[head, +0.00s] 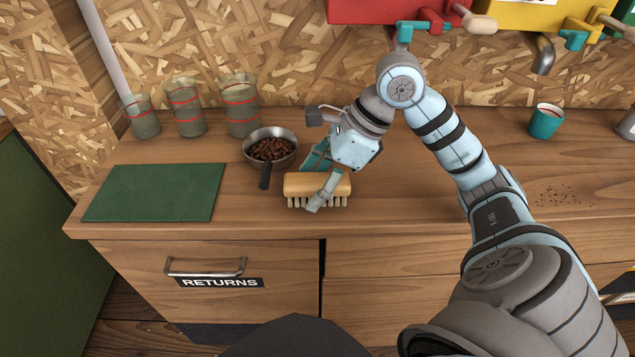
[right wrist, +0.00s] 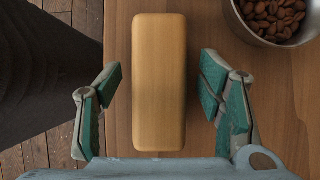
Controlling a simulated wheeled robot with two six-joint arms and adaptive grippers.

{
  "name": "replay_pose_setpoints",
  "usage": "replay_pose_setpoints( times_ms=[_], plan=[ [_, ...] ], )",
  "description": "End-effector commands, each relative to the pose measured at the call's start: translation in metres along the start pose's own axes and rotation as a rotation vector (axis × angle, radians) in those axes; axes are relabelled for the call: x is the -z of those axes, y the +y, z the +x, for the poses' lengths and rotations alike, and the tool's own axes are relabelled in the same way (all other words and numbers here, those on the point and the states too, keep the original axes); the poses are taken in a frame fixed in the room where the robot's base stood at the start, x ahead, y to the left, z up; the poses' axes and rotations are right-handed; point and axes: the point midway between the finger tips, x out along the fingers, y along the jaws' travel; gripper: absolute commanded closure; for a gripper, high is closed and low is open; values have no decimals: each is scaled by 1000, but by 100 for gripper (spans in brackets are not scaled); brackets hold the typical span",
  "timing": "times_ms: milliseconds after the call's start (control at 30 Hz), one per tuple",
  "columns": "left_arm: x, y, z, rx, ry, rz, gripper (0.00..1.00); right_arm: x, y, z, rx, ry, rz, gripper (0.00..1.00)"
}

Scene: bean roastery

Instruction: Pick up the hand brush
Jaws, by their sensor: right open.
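The hand brush (head: 300,185) has a light wooden block and pale bristles. It lies bristles down on the counter near its front edge. In the right wrist view the brush block (right wrist: 159,80) runs upright in the picture between the two fingers. My right gripper (head: 318,180) is open around the brush, one finger on the near side and one on the far side. In the right wrist view the right gripper (right wrist: 163,105) shows a gap between each finger and the block. The left gripper is not in view.
A metal scoop of beans (head: 272,150) stands just behind the brush, its dark handle close by. A green mat (head: 153,193) lies to the left. Several glass jars (head: 186,108) stand at the back. A teal cup (head: 546,121) stands far right. A drawer marked RETURNS (head: 215,300) is below.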

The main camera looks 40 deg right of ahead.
Motion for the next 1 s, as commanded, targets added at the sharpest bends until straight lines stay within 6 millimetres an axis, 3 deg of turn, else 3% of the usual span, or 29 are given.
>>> replay_pose_setpoints(
  times_ms=[833,1000],
  plan=[
    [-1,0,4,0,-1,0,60,2,0,3,0,0,0,38],
    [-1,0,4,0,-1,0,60,2,0,3,0,0,0,66]
  ],
)
